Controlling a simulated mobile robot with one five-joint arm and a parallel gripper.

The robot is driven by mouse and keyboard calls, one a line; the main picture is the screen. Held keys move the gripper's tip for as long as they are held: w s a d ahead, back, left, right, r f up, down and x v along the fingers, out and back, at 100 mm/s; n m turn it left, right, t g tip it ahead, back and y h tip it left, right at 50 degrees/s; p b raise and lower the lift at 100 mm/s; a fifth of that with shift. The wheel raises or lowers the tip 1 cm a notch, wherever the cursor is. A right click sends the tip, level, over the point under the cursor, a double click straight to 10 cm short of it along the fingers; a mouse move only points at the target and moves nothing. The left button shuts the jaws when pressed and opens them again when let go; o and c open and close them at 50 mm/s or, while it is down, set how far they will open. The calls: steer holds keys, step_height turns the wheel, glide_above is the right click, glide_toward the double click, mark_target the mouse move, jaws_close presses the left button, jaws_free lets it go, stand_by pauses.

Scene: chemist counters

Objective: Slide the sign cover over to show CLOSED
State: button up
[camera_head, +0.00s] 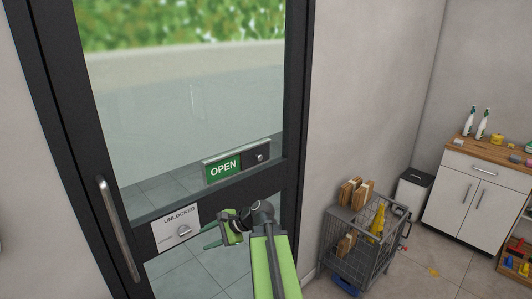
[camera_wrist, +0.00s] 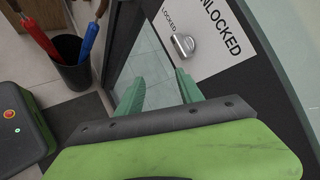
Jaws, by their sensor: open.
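The sign on the glass door shows a green OPEN panel (camera_head: 223,168) on its left half. The dark sign cover (camera_head: 257,155) with a small round knob sits over its right half. My gripper (camera_head: 221,240) is open and empty, below the sign and just right of the lock plate. In the wrist view its two green fingers (camera_wrist: 158,88) point toward the door and the lock plate. The sign is out of the wrist view.
The lock plate (camera_head: 175,228) reads UNLOCKED and has a metal turn knob, also seen in the wrist view (camera_wrist: 185,45). A long door handle (camera_head: 118,230) is at left. A wire cart (camera_head: 367,235) stands right of the door. A dark bin with tools (camera_wrist: 72,62) shows in the wrist view.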

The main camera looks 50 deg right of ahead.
steer(key=s+d+r+m+t+h+p, duration=0.1)
steer(key=s+d+r+m+t, duration=0.2)
steer(key=d+r+m, duration=0.35)
steer(key=s+d+r+m+t+h+p, duration=0.1)
steer(key=s+d+r+m+t, duration=0.2)
steer(key=d, duration=0.7)
steer(key=m+t+h, duration=0.3)
steer(key=m+h, duration=0.2)
steer(key=m, duration=0.3)
glide_toward(261, 158)
steer(key=shift+n, duration=0.25)
steer(key=w, duration=0.8)
steer(key=shift+w+d+p, duration=0.1)
steer(key=shift+d+p, duration=0.2)
steer(key=shift+p, duration=0.05)
steer(key=shift+c, duration=0.2)
jaws_close()
